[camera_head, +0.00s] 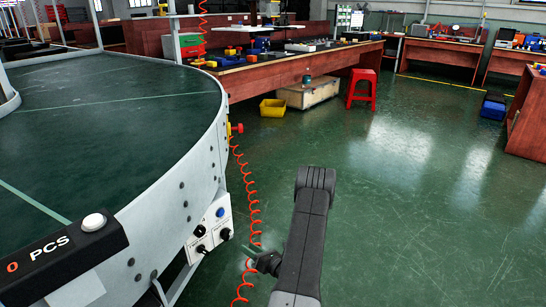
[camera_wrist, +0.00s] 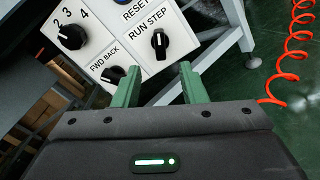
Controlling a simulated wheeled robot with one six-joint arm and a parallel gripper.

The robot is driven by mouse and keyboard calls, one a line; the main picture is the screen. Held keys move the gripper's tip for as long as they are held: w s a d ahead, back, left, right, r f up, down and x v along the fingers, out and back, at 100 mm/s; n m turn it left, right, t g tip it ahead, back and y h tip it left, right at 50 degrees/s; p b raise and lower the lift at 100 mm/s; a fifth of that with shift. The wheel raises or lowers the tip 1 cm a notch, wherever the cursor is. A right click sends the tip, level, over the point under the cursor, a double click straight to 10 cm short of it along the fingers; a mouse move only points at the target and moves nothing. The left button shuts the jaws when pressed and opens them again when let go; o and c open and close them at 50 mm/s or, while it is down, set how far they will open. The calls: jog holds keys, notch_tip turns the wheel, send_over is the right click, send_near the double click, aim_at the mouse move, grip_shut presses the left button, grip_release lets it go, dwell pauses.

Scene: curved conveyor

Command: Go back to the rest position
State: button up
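My gripper (camera_wrist: 157,78) shows in the wrist view with its two green fingers apart and nothing between them. Beyond the fingers is the white control panel (camera_wrist: 133,60), with black knobs and labels such as "RUN STEP" and "FWD BACK". I cannot tell whether the fingertips touch the panel. In the head view the control panel (camera_head: 208,232) is on the conveyor's side. My dark arm stands to the right of it over the floor, and my gripper is small and mostly hidden there.
The curved conveyor (camera_head: 120,115) fills the left, with a black counter box (camera_head: 62,256) reading "0 PCS" at its edge. A red coiled hose (camera_head: 252,205) hangs beside it. A red stool (camera_head: 362,89) and yellow bin (camera_head: 272,107) stand farther back.

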aim_at(229, 235)
jog(key=b+x, duration=0.2)
jog(key=x, duration=0.8)
jog(key=shift+w+a, duration=0.25)
jog(key=shift+a, duration=0.1)
